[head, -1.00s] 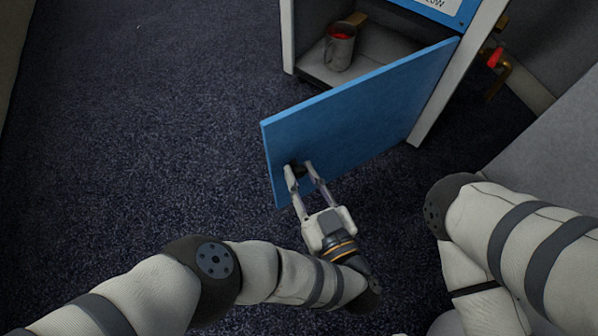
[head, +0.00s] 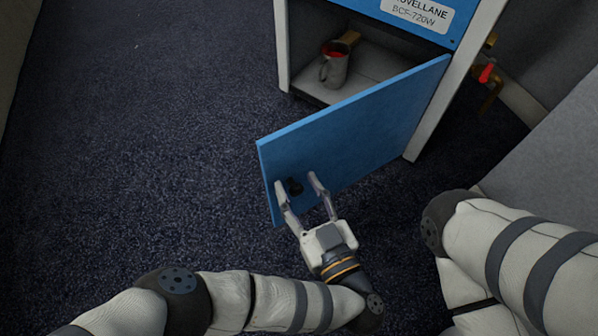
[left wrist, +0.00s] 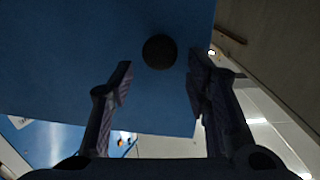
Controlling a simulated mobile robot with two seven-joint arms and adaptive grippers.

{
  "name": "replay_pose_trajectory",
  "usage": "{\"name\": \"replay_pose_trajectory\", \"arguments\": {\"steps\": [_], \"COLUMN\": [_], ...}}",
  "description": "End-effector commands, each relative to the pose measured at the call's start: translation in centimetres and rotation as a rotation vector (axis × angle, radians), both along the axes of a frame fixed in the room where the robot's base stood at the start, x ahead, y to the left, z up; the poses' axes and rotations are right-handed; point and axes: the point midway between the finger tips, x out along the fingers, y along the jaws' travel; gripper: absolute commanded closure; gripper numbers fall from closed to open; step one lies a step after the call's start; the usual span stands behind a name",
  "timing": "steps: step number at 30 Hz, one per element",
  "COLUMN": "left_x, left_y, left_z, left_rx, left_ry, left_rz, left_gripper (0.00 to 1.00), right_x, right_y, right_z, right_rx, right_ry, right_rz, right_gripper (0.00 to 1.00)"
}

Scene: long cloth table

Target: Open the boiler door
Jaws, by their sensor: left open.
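The blue boiler door (head: 355,128) stands swung open, hinged at the right side of the boiler (head: 282,45). Its dark round knob (head: 294,187) is near the door's free lower left corner. My left gripper (head: 296,183) is open, its two fingers apart on either side of the knob. In the left wrist view the knob (left wrist: 159,51) sits beyond and between the spread fingertips, with a gap to each finger. The door (left wrist: 60,50) fills the upper left of that view. My right gripper is out of the frames; only my right arm shows at the right.
Inside the boiler opening, a grey mug-like container (head: 335,68) with red contents stands on the floor panel. A brass pipe with a red valve handle (head: 486,73) is at the boiler's right. A grey wall (head: 560,140) is at the right. The dark carpet (head: 150,130) at the left is clear.

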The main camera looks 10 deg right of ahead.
Motion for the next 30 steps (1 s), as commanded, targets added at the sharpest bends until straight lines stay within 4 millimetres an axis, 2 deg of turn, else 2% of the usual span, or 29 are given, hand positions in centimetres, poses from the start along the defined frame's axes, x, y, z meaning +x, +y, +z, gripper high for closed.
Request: {"name": "replay_pose_trajectory", "arguments": {"steps": [3,9,13,19,20,23,25,26,28,30], "left_x": [0.2,0.1,0.1,0.1,0.1,0.0,-0.1,-0.1,-0.2,0.0], "left_y": [0.3,0.2,0.2,0.2,0.2,0.2,0.2,0.2,0.2,0.2], "left_z": [3.0,6.9,7.8,7.9,7.9,8.7,11.0,12.5,16.9,18.9], "left_rx": [-0.006,-0.003,0.000,0.002,0.002,-0.001,-0.006,-0.011,-0.021,-0.123], "left_ry": [-0.004,-0.004,-0.005,-0.006,-0.006,-0.013,-0.035,-0.050,-0.098,-0.266], "left_rz": [0.006,0.005,0.006,0.006,0.006,0.004,0.000,-0.003,-0.011,-0.106], "left_gripper": [0.56,0.56,0.56,0.56,0.58,0.81,0.97,1.00,1.00,1.00], "right_x": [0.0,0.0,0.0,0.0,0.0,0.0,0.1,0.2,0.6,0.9], "right_y": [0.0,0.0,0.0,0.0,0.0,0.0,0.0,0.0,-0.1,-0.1], "right_z": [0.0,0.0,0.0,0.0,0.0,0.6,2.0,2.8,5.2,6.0], "right_rx": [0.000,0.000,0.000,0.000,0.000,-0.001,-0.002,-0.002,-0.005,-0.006], "right_ry": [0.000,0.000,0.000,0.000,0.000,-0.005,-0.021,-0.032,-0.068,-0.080], "right_rz": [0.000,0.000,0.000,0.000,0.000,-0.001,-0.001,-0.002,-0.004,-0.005], "right_gripper": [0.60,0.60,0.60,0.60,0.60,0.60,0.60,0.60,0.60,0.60]}}
